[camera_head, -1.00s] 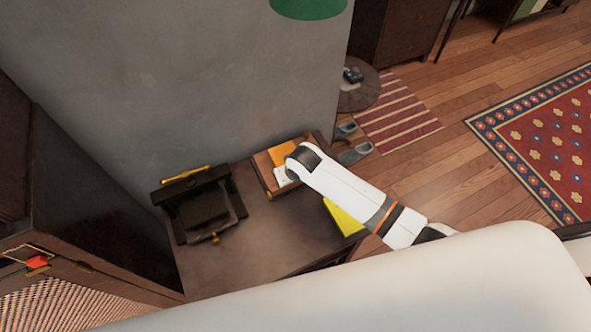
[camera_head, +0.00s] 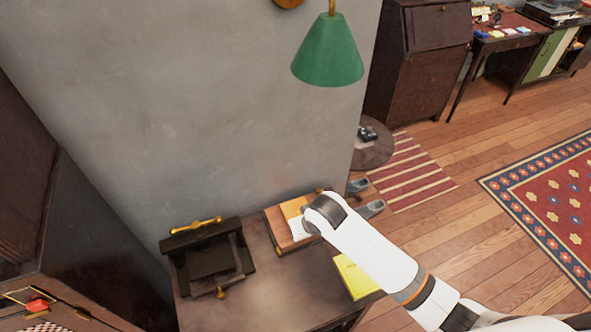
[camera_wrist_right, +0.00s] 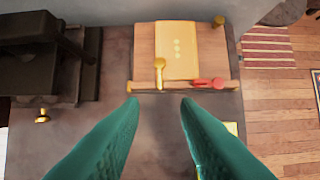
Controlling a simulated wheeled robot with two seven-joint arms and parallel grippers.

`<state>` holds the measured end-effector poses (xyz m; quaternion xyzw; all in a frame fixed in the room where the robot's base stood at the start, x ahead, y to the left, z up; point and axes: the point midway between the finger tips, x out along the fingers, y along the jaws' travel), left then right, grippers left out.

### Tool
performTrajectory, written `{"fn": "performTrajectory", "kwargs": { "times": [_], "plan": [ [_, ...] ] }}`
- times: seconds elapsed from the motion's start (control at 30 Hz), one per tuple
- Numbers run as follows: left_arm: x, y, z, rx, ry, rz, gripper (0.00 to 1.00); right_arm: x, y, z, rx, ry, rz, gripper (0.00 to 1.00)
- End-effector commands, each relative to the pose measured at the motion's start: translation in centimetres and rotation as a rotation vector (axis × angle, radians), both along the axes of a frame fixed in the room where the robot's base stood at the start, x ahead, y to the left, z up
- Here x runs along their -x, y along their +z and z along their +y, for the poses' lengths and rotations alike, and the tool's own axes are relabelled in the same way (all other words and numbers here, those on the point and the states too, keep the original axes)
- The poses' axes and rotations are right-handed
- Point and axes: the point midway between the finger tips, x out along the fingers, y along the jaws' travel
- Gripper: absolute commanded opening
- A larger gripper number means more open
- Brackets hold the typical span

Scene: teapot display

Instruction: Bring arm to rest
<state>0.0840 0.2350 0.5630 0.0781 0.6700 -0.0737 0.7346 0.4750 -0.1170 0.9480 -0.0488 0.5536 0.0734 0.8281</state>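My right arm (camera_head: 375,250) comes in from the lower right in the head view and reaches over a small dark table (camera_head: 275,290). Its gripper is hidden there behind the arm's own end. In the right wrist view the green fingers of my right gripper (camera_wrist_right: 160,104) are apart with nothing between them. They point toward the front edge of a wooden tray (camera_wrist_right: 143,60), which also shows in the head view (camera_head: 277,231). A yellow panel (camera_wrist_right: 178,50), a brass knob (camera_wrist_right: 159,66) and a red piece (camera_wrist_right: 207,83) are on the tray. My left gripper is not in view.
A dark press-like device (camera_head: 208,258) stands left of the tray. A yellow book (camera_head: 356,277) lies at the table's right. A green lamp (camera_head: 328,52) hangs by the grey wall. A dark cabinet stands at the left. Wooden floor is open at the right.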

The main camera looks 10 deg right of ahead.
Motion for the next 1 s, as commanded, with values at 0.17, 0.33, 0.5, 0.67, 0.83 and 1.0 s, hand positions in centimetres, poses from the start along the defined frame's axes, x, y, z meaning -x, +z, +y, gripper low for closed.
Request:
{"fn": "performTrajectory", "kwargs": {
  "times": [0.17, 0.33, 0.5, 0.67, 0.83, 1.0],
  "plan": [
    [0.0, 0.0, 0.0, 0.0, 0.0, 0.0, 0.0, 0.1, 0.0, 0.0, -0.002, 0.001, 0.001, 0.29],
    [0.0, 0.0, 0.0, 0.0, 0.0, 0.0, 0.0, 2.6, -0.1, 0.3, -0.026, 0.018, 0.012, 0.29],
    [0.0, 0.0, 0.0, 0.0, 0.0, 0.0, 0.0, 7.8, 0.2, -0.6, -0.057, 0.035, 0.025, 0.29],
    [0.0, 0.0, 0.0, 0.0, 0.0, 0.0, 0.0, 12.5, 1.1, -2.8, -0.051, 0.026, 0.034, 0.29],
    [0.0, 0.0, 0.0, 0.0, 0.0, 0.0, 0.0, 16.2, 2.1, -5.1, -0.023, 0.012, 0.048, 0.29],
    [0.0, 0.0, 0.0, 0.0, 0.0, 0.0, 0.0, 19.1, 2.9, -7.1, 0.01, -0.002, 0.062, 0.29]
  ]
}}
